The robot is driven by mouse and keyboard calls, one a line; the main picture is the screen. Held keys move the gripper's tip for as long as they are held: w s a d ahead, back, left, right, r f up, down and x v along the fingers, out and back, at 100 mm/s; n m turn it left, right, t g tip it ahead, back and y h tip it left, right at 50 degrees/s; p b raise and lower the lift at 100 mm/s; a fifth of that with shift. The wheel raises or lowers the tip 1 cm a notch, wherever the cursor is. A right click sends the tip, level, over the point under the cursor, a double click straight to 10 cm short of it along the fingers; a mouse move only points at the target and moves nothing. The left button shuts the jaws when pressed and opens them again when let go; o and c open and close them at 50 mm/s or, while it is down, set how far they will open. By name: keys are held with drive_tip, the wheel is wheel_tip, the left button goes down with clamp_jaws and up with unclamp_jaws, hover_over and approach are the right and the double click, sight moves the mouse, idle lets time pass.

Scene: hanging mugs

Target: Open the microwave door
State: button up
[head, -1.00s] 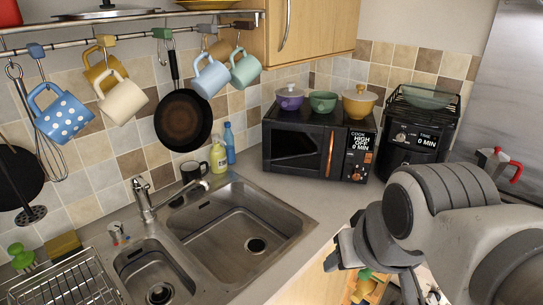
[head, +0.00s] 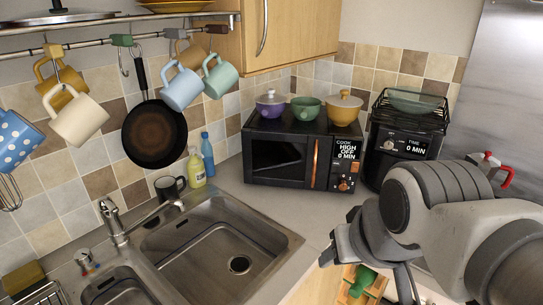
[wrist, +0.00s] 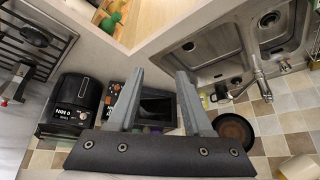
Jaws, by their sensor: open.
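The black microwave (head: 287,158) stands on the counter in the back corner, its door shut. A copper-coloured vertical handle (head: 315,163) runs along the right side of the door, left of the control panel (head: 343,165). My gripper (head: 325,248) is in front of and below the microwave, near the counter's front edge, apart from the handle. In the wrist view my gripper's two fingers (wrist: 158,80) are spread with nothing between them. The microwave (wrist: 157,109) shows beyond and between them, partly hidden by the fingers.
A purple pot (head: 270,106), a green bowl (head: 306,108) and a yellow pot (head: 343,109) sit on the microwave. A black oven-like appliance (head: 404,145) stands close on its right. The sink (head: 225,240) lies to the left. The counter before the door is clear.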

drive_tip(key=w+a+f+t+y+b, duration=0.1)
drive_tip(key=w+a+f+t+b, duration=0.2)
drive_tip(key=w, duration=0.7)
drive_tip(key=m+t+h+b, duration=0.5)
drive_tip(key=t+h+b, duration=0.3)
drive_tip(key=b, duration=0.6)
approach(314, 168)
drive_tip(key=shift+g+h, duration=0.3)
drive_tip(key=shift+h, duration=0.3)
drive_tip(key=x, duration=0.7)
drive_tip(key=b+x, duration=0.1)
drive_tip(key=x, duration=0.3)
drive_tip(key=shift+w+a+r, duration=0.1)
drive_tip(key=shift+w+a, duration=0.05)
drive_tip(key=shift+a, duration=0.2)
clamp_jaws()
